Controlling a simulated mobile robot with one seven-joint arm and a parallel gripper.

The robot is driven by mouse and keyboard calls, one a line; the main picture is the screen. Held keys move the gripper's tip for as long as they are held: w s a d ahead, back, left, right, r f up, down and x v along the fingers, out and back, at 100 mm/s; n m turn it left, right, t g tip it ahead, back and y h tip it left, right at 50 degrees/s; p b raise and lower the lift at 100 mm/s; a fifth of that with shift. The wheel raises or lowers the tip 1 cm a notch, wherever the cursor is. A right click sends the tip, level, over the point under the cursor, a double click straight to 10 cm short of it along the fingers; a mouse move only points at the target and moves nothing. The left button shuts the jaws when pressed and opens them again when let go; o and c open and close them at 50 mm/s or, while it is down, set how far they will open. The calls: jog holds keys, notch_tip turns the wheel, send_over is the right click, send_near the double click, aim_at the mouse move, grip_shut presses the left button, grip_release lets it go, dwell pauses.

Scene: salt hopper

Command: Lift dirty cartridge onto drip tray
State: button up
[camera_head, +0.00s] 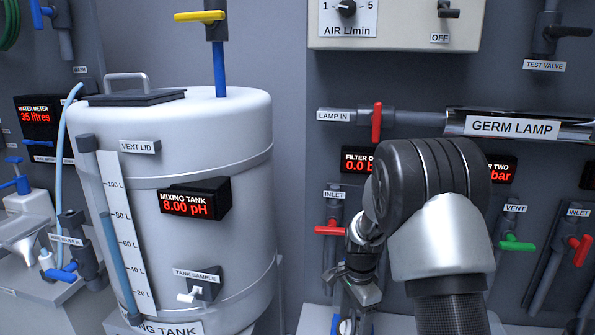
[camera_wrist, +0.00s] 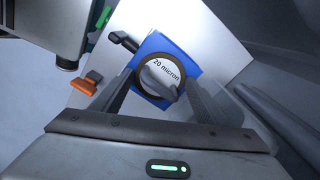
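In the wrist view a round white top marked "20 micron" (camera_wrist: 175,66) with a grey grip bar (camera_wrist: 160,80) across it sits on a blue square (camera_wrist: 150,45). This looks like a cartridge top; I cannot tell whether it is dirty. My gripper (camera_wrist: 158,90) is open, with its fingers on either side of the grip bar and visible gaps between. I cannot tell how high the fingertips are above it. In the head view my arm covers most of this spot. I cannot make out a drip tray in either view.
In the wrist view an orange handle (camera_wrist: 84,87) and a dark lever (camera_wrist: 122,40) are close to the fingers. In the head view the mixing tank (camera_head: 190,130) stands left. A red inlet valve (camera_head: 330,230) and a green vent valve (camera_head: 517,243) flank my arm.

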jog(key=c, duration=1.4)
jog(key=shift+c, duration=0.2)
jog(key=shift+r, duration=0.2)
jog(key=shift+r+p, duration=4)
jog(key=shift+r, duration=1.6)
